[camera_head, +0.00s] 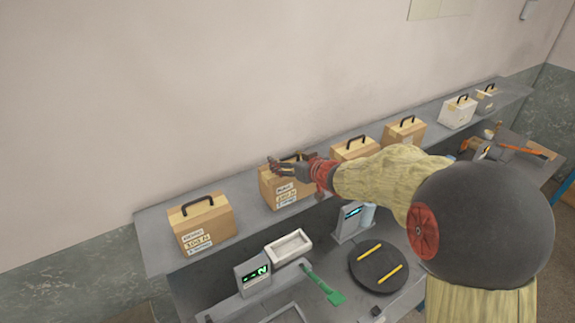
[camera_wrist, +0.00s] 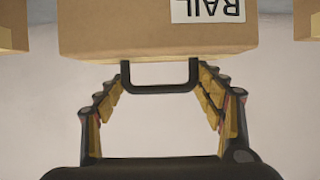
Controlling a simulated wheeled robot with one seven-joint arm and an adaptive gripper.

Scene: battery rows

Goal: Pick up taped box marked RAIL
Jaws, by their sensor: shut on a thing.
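The taped cardboard box marked RAIL (camera_wrist: 130,30) shows in the wrist view, with its white label upside down at the top and its dark handle (camera_wrist: 160,90) pointing towards me. My gripper (camera_wrist: 161,78) has its fingers on either side of this handle, shut on it. In the head view my gripper (camera_head: 284,166) is at the top of the second box from the left (camera_head: 272,191), whose handle is mostly hidden by the fingers. That box is at the grey upper shelf; I cannot tell whether its base touches it.
Another labelled box (camera_head: 205,226) stands to the left, and brown boxes (camera_head: 404,132) and a white box (camera_head: 458,112) to the right, on the shelf (camera_head: 150,240). Below are a scale display (camera_head: 252,276), a white tray (camera_head: 288,247) and a dark round plate (camera_head: 378,268).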

